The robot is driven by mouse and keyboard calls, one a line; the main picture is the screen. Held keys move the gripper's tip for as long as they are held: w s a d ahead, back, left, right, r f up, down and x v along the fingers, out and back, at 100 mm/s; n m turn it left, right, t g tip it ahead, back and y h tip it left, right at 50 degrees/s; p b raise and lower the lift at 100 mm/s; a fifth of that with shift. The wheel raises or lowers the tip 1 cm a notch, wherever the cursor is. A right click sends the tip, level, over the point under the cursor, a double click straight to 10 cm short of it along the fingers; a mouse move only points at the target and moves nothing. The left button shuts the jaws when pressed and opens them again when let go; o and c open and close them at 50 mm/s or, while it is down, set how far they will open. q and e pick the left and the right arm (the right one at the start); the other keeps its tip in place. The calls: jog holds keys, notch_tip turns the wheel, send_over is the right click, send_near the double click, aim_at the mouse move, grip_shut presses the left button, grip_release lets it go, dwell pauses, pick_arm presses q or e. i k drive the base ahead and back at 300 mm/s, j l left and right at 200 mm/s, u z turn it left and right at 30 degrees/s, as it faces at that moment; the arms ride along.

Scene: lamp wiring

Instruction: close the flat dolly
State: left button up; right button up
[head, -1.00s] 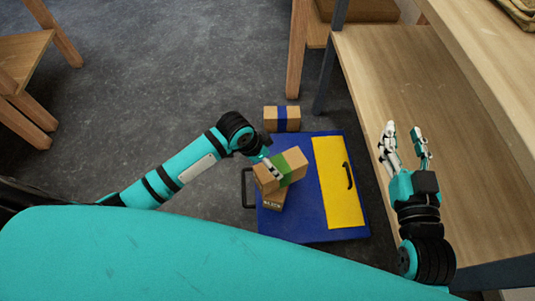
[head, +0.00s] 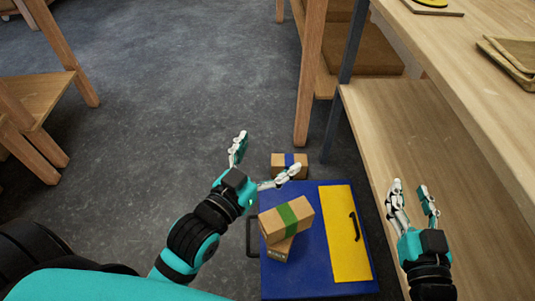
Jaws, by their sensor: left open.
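The flat dolly (head: 312,268) is a blue platform on the floor with a yellow panel (head: 345,236) on its right side. A black handle (head: 355,226) is on the yellow panel, and a second dark handle (head: 252,240) sticks out at the left edge. A box with a green band (head: 286,218) lies on top of another brown box (head: 279,250) on the blue part. My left gripper (head: 266,160) is open and empty, above and behind the boxes at upper left. My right gripper (head: 412,190) is open and empty, right of the dolly beside the wooden shelf.
A box with a blue band (head: 290,167) stands on the floor just behind the dolly. A wooden shelf unit (head: 440,140) runs along the right, with a dark post (head: 346,80). Wooden table legs (head: 309,80) stand behind. Grey floor (head: 180,100) is free at left.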

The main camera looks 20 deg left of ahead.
aim_at(307, 273)
jog(key=k+j+u, duration=0.15)
jog(key=k+j, duration=0.15)
jog(key=k, duration=0.15)
jog(key=k+j+u, duration=0.1)
jog(key=k+j, duration=0.25)
jog(key=l+z, duration=0.35)
jog(key=i+l+z, duration=0.15)
jog(key=z, duration=0.25)
jog(key=i+l+z, duration=0.15)
jog(key=z, duration=0.2)
jog(key=l, duration=0.1)
